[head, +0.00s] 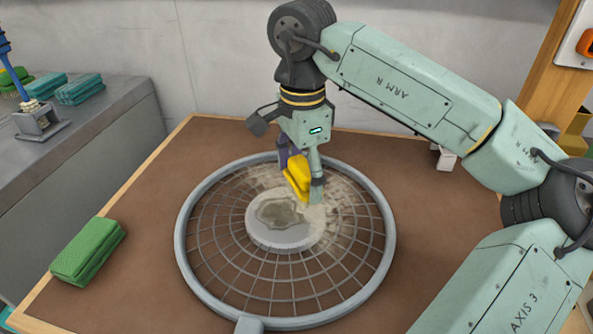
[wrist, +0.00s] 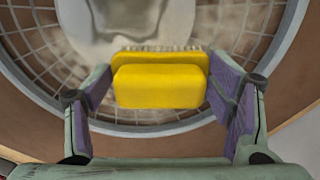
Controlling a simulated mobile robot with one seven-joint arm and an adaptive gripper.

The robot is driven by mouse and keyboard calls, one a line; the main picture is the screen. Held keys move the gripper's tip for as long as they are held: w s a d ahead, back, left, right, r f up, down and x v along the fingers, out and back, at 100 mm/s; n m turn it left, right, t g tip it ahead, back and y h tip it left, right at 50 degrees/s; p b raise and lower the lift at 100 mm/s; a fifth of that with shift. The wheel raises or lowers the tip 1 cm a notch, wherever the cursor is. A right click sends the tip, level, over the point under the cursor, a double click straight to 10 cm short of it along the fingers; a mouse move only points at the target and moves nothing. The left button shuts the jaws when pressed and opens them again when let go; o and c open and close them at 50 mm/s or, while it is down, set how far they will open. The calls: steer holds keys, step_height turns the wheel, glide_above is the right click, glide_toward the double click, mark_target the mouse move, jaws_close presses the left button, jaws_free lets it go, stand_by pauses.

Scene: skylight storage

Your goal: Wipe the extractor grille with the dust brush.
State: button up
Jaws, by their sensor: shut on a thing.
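The round grey extractor grille (head: 187,262) lies on the brown table top. Pale dust covers its hub (head: 275,240) and the wires at the back and right of the hub. A darker patch shows on the hub. My gripper (head: 303,185) is shut on the yellow dust brush (head: 297,177) over the back right of the hub. In the wrist view the brush (wrist: 160,85) sits between the two purple finger pads, its pale bristles toward the hub. I cannot tell whether the bristles touch the grille (wrist: 28,70).
A green block (head: 88,250) lies on the table left of the grille. A grey counter (head: 90,130) at the left holds teal blocks (head: 78,88) and a stand with a blue handle (head: 37,118). A wooden post (head: 540,70) stands at the right.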

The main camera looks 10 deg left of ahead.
steer(key=shift+d, duration=2.45)
steer(key=shift+a, duration=0.1)
steer(key=shift+a+f, duration=0.1)
steer(key=shift+a, duration=2)
